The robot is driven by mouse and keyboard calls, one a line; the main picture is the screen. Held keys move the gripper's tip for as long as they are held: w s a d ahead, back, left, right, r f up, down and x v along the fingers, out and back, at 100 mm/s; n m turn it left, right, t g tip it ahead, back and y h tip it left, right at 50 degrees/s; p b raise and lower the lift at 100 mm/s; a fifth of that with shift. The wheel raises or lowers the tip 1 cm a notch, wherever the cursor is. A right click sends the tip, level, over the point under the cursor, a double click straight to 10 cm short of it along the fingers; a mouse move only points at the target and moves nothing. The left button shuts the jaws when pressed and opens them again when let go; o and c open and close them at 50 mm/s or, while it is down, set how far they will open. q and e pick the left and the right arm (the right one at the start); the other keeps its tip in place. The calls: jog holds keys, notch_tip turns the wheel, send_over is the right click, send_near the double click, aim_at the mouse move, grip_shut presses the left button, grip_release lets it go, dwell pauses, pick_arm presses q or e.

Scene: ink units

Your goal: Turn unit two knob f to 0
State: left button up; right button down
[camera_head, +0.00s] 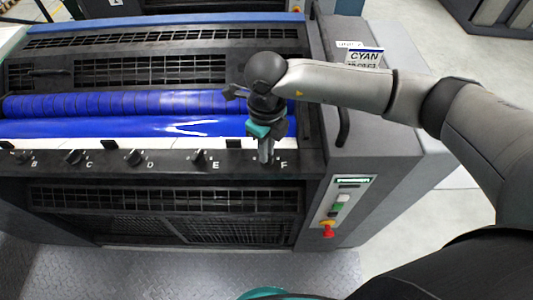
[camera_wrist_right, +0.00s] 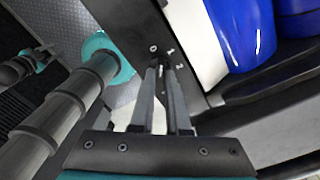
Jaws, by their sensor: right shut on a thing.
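The ink unit (camera_head: 385,135) with the CYAN sign (camera_head: 365,57) has a dark front rail (camera_head: 110,160) with a row of small knobs lettered B to F. My right gripper (camera_head: 266,158) points down onto the rail just left of the letter F. Its fingers hide knob F in the head view. In the right wrist view the two fingers (camera_wrist_right: 160,68) are close together, with their tips at the rail and shut on knob F. The knob's pointer and scale setting cannot be read. My left gripper does not show in the head view.
Blue rollers (camera_head: 130,125) lie behind the rail. Knob E (camera_head: 198,156) and knob D (camera_head: 134,157) stand to the left of my gripper. A panel with green and red-yellow buttons (camera_head: 338,205) is at the lower right. A dark handle (camera_head: 343,125) stands right of the gripper.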

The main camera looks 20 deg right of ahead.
jog(key=shift+w+n+b, duration=0.1)
jog(key=shift+n+b, duration=1.55)
jog(key=shift+n, duration=0.55)
jog(key=shift+r, duration=0.1)
jog(key=c, duration=0.9)
grip_release()
notch_tip(320, 180, up, 15)
